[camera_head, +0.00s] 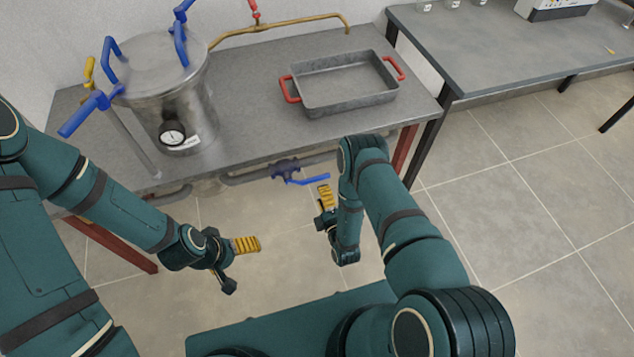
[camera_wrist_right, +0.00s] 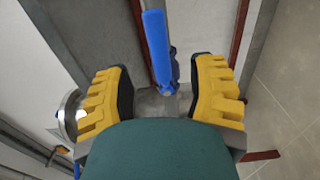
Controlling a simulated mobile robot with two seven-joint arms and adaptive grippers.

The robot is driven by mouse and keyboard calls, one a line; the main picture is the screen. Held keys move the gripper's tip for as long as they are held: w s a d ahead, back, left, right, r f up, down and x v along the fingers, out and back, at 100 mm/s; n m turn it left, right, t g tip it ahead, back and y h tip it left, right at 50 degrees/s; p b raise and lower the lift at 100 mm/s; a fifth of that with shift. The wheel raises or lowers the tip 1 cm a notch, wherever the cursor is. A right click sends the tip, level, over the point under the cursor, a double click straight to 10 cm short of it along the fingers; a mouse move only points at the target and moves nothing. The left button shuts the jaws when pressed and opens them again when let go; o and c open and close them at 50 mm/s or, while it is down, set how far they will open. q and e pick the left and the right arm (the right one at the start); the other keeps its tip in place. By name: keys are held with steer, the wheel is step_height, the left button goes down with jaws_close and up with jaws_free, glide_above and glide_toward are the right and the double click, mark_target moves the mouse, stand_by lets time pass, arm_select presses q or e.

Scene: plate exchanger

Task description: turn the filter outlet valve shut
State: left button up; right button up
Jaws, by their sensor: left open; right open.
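A valve with a blue lever (camera_head: 305,180) sits on a grey pipe just below the front edge of the metal bench. In the right wrist view the blue lever (camera_wrist_right: 157,48) points away from its hub, seen between my open fingers; I cannot tell whether they touch it. My right gripper (camera_head: 325,200) is open and empty just in front of and below the valve. My left gripper (camera_head: 240,262) is open and empty, lower and to the left. The steel filter vessel (camera_head: 165,95) with blue clamp handles and a gauge stands on the bench at left.
A grey tray (camera_head: 345,97) with red handles lies on the bench (camera_head: 240,130). A brass pipe (camera_head: 285,27) with a red tap runs behind it. Reddish legs (camera_head: 405,148) support the bench. A second table (camera_head: 500,50) stands at right; the tiled floor between is clear.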

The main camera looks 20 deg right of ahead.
mark_target(318, 180)
steer(key=w+b, duration=0.1)
steer(key=w, duration=0.6)
steer(key=shift+r, duration=0.1)
steer(key=shift+c, duration=0.4)
steer(key=shift+s, duration=0.1)
jaws_close()
